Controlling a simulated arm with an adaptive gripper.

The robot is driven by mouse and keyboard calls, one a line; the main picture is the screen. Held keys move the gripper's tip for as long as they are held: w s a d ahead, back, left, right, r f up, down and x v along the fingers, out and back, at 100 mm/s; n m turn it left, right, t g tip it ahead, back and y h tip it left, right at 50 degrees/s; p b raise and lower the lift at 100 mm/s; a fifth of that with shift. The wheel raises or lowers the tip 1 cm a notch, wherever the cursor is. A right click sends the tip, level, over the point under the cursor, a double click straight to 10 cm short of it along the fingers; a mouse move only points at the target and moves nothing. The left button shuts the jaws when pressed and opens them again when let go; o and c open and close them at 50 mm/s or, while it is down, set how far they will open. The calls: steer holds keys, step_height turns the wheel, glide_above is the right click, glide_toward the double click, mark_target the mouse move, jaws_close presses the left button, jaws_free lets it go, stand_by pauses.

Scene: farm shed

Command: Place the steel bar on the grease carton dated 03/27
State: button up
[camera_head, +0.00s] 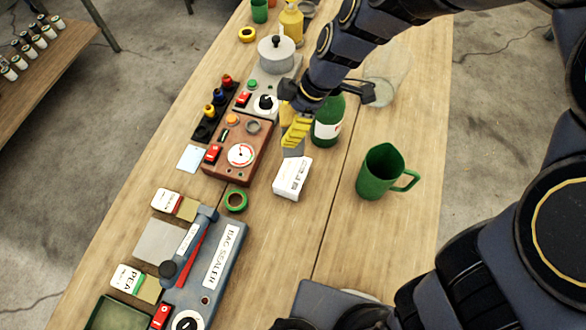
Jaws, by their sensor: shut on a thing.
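My gripper (296,136) has yellow fingers and points down over the middle of the table. It is shut on a grey piece that looks like the steel bar (293,152), mostly hidden by the fingers. A small white carton (291,180) with dark print lies just below the bar in the picture. Whether the bar touches the carton or is above it I cannot tell. The print is too small to read, so I cannot confirm a grease label or the date 03/27. No other carton clearly like it shows.
A green bottle (328,122) stands close right of my gripper, with a clear jar (388,75) behind. A green jug (383,172) stands to the right. A brown gauge box (237,150) is left, a bag sealer (215,262) front left. Bare wood surrounds the carton's front.

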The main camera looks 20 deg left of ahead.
step_height(320, 180, down, 10)
steer(key=shift+f, duration=0.1)
stand_by(0.4)
steer(key=o, duration=1.1)
steer(key=shift+f, duration=0.1)
steer(key=shift+c, duration=0.2)
steer(key=v, duration=1.2)
steer(key=shift+w+d, duration=0.1)
